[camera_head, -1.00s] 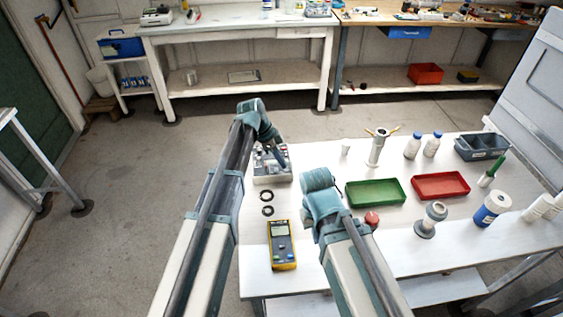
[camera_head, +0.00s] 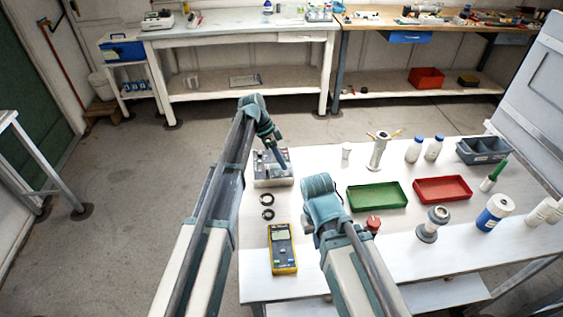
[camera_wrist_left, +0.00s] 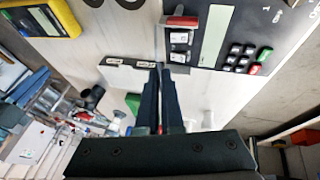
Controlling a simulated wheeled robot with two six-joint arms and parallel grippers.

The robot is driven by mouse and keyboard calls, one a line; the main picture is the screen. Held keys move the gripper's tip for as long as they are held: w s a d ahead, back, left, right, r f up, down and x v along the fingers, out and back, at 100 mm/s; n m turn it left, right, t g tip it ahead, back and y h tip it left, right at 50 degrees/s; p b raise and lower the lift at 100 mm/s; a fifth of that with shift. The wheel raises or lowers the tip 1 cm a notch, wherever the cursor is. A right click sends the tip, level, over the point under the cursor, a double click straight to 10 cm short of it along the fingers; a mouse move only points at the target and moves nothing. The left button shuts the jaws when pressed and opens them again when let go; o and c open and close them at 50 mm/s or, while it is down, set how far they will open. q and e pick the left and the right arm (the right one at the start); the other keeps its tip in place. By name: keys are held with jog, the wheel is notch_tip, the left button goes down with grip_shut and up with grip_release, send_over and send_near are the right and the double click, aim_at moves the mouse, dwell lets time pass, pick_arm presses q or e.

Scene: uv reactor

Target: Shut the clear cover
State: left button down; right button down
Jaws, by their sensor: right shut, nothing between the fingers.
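The grey control box (camera_head: 272,176) stands at the table's left back edge. In the left wrist view its dark panel (camera_wrist_left: 215,38) carries several keys, a red and a green button, and a red-edged part (camera_wrist_left: 182,22). I cannot make out the clear cover or tell its angle. My left gripper (camera_head: 283,162) is over the box in the head view. In the left wrist view its fingers (camera_wrist_left: 160,70) look together and empty, below the red-edged part in the picture. My right gripper (camera_head: 310,224) is mostly hidden by its own arm, low over the table.
A yellow multimeter (camera_head: 283,249) and two black rings (camera_head: 267,200) lie near the box. A green tray (camera_head: 377,195), a red tray (camera_head: 442,189), a red-topped object (camera_head: 373,223) and bottles (camera_head: 414,150) are to the right. The table between box and green tray is fairly clear.

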pick_arm(q)
jog(key=c, duration=1.1)
grip_release()
jog(key=shift+o, duration=0.2)
jog(key=shift+r, duration=0.1)
pick_arm(e)
jog(key=shift+r, duration=0.15)
